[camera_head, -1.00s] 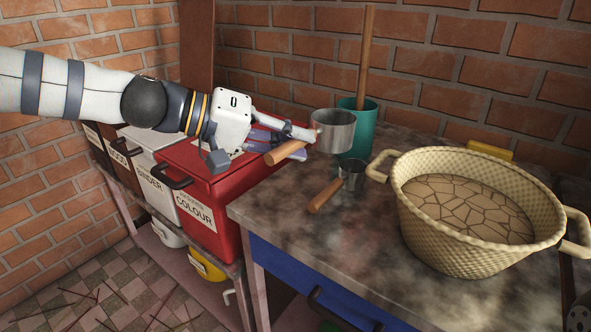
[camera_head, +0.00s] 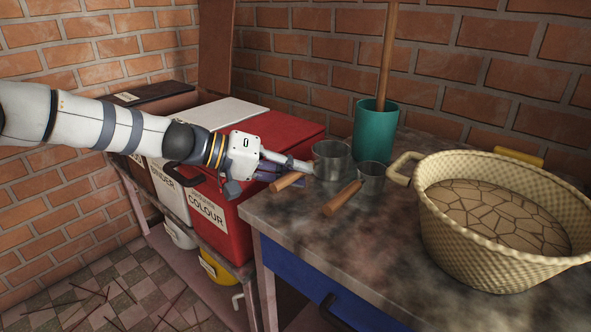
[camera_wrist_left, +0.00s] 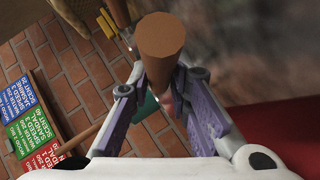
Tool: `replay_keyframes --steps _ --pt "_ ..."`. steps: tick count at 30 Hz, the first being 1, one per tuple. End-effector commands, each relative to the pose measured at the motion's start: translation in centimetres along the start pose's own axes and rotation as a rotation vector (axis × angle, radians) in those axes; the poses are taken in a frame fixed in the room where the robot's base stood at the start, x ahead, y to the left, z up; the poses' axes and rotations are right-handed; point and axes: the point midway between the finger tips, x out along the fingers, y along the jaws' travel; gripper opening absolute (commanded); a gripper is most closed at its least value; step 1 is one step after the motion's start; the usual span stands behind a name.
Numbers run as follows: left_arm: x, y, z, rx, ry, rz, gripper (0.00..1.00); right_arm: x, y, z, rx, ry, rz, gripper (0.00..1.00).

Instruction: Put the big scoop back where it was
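The big scoop, a grey metal cup (camera_head: 332,158) with a wooden handle (camera_head: 288,181), is upright at the back left of the table, on its surface or very close above it. My left gripper (camera_head: 300,168) is at its handle. In the left wrist view the wooden handle (camera_wrist_left: 160,45) sits between my left fingers (camera_wrist_left: 160,88), which look closed on it. The cup is out of clear sight there. A smaller scoop (camera_head: 371,176) with a wooden handle rests just right of the big one. My right gripper is not in view.
A teal container (camera_head: 374,135) with a wooden stick stands behind the scoops. A wicker basket (camera_head: 480,245) fills the right of the table (camera_head: 350,250). A red colour bin (camera_head: 225,215) stands left of the table. The table's front middle is clear.

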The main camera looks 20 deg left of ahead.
Motion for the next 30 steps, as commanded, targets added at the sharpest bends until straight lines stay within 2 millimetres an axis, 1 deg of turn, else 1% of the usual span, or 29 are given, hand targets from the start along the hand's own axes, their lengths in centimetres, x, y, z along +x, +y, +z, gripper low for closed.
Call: replay_keyframes --steps 1,2,9,12,14,21,24,27,30 --pt "0.0 0.0 0.0 0.0 -0.001 -0.001 0.32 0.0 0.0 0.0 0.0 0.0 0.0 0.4" --pt "0.0 0.0 0.0 0.0 -0.001 -0.001 0.37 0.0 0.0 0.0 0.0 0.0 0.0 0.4" --pt "0.0 0.0 0.0 0.0 -0.001 -0.001 0.37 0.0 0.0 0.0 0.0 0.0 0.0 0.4" --pt "-0.4 0.6 -0.3 0.002 0.002 0.0 0.37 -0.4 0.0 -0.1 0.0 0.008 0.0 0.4" --pt "-1.5 0.5 -0.4 0.003 0.004 0.0 0.37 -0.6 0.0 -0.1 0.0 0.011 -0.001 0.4" --pt "-8.2 0.8 -0.5 0.006 0.008 0.002 0.37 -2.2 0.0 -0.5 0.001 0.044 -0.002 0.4" --pt "-10.3 0.8 -0.4 0.006 0.006 0.002 0.37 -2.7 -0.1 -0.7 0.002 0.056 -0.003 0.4" --pt "-11.6 0.6 -0.3 0.004 0.003 0.001 0.37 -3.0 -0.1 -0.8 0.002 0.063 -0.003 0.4" --pt "-12.2 0.5 -0.2 0.001 0.001 0.001 0.37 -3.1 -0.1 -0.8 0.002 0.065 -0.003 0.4"
